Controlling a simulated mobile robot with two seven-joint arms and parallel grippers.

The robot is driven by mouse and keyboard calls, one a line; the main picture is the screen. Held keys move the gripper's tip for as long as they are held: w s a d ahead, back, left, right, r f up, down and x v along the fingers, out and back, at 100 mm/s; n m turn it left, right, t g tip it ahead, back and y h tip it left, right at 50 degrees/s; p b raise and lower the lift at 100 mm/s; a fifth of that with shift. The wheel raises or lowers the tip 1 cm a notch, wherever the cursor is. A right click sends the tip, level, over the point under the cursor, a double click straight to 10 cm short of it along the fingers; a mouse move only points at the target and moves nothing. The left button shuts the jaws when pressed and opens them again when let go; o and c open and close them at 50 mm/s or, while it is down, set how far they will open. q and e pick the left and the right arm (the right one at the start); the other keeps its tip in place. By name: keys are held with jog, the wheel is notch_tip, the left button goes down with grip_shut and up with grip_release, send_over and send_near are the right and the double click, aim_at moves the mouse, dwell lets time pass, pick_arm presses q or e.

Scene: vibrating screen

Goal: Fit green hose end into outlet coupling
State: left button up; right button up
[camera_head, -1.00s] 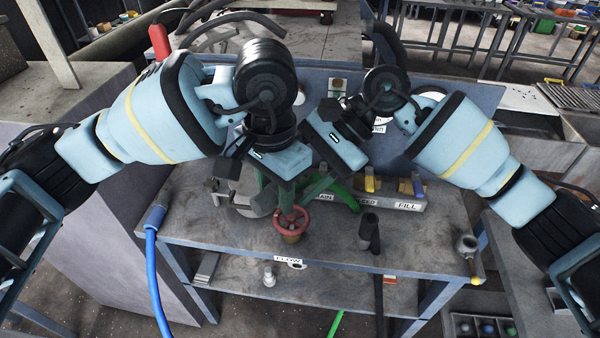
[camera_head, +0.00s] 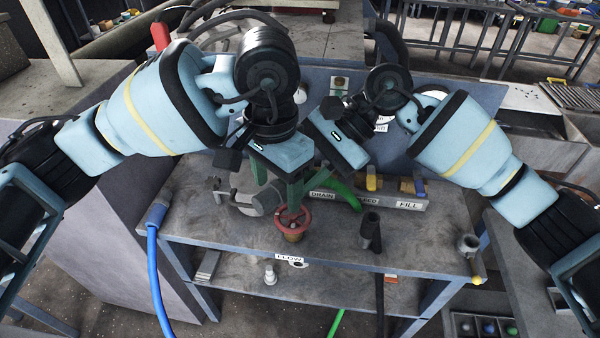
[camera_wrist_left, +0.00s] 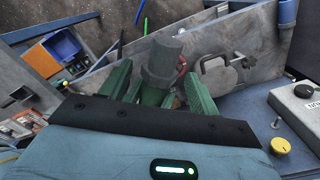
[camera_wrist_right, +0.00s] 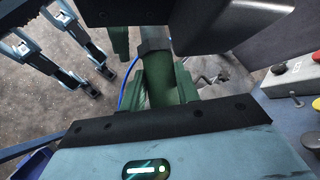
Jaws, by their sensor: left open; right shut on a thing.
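My left gripper (camera_head: 280,192) points down above the table behind the red handwheel (camera_head: 292,217), its green fingers open. In the left wrist view, a grey cylinder (camera_wrist_left: 163,58) shows between and beyond the left fingers (camera_wrist_left: 158,98); I cannot tell whether it is the hose end or the outlet coupling. My right gripper (camera_head: 318,175) is close beside the left one and shut on the green hose (camera_head: 345,194), which curves down to the right. In the right wrist view, a grey cylinder with a dark collar (camera_wrist_right: 155,46) shows at the right fingers (camera_wrist_right: 162,85).
A blue hose (camera_head: 153,260) hangs at the left edge. The front tabletop is mostly clear.

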aim_at(277, 183)
pick_arm(q)
notch_tip(277, 183, up, 11)
jog(key=s+a+f+n+g+h, duration=0.3)
jog(key=s+f+n+g+h, duration=0.25)
jog(key=f, duration=0.35)
jog(key=s+a+f+n+g+h, duration=0.45)
jog(key=f+n+g, duration=0.2)
jog(key=f, duration=0.25)
jog(key=w+d+n+t+h, duration=0.1)
jog(key=d+n+t+h, duration=0.5)
jog(key=d+n+h, duration=0.75)
jog(key=w+a+f+n+t+y, duration=0.25)
jog(key=f+n+t+y, duration=0.3)
jog(key=n+t, duration=0.85)
jog(key=w+a+f+n+t+y, duration=0.2)
jog(key=a+f+n+t+y, duration=0.35)
jog(key=n, duration=1.45)
jog(key=s+a+f+n+g+y, duration=0.2)
jog(key=s+a+f+n+y, duration=0.3)
jog(key=s+f+n, duration=0.4)
jog(key=s+a+f+n+g+y, duration=0.2)
jog(key=s+a+f+n+y, duration=0.3)
jog(key=s+f+n, duration=0.4)
notch_tip(277, 183, down, 4)
jog(key=shift+s+a+g, duration=0.35)
jog(key=shift+a, duration=0.45)
